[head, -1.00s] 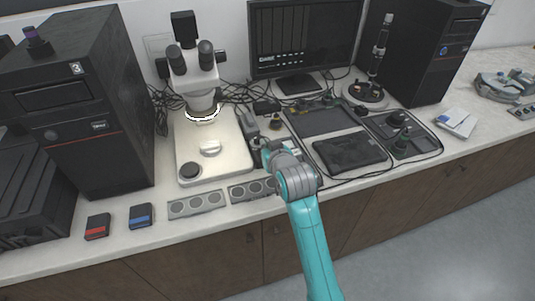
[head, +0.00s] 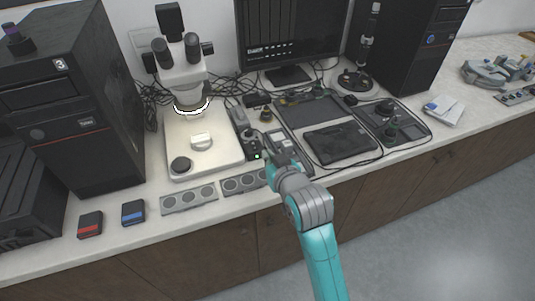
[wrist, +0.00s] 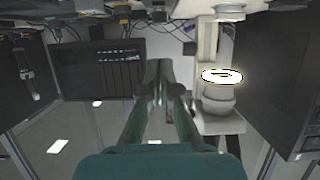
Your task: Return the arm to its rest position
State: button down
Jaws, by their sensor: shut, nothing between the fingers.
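My teal and grey arm (head: 318,240) rises from the lower right of the head view and reaches over the front edge of the bench. Its wrist end is just in front of the small dark device with a green light (head: 251,142). My gripper is largely hidden behind the wrist there. In the wrist view my gripper (wrist: 160,70) points up the picture, with its fingers together and empty. The microscope (head: 185,80) stands to the left of my wrist and also shows at the right of the wrist view (wrist: 216,97).
A black tablet (head: 340,144) lies right of my wrist. Grey strips with round recesses (head: 189,198) line the front edge. Red (head: 90,225) and blue (head: 133,212) boxes lie at left. A monitor (head: 288,35) stands behind. Open floor (head: 450,230) is at lower right.

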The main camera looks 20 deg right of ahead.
dwell(0.3)
jog(key=s+f, duration=0.7)
jog(key=s, duration=0.3)
jog(key=s+f, duration=0.6)
jog(key=s, duration=0.5)
jog(key=s+r, duration=0.1)
jog(key=s, duration=1)
jog(key=s+r+t, duration=0.1)
jog(key=s+r, duration=0.1)
jog(key=s, duration=0.9)
jog(key=shift+s+d+r, duration=0.15)
jog(key=shift+s+r, duration=0.15)
jog(key=shift+s, duration=0.05)
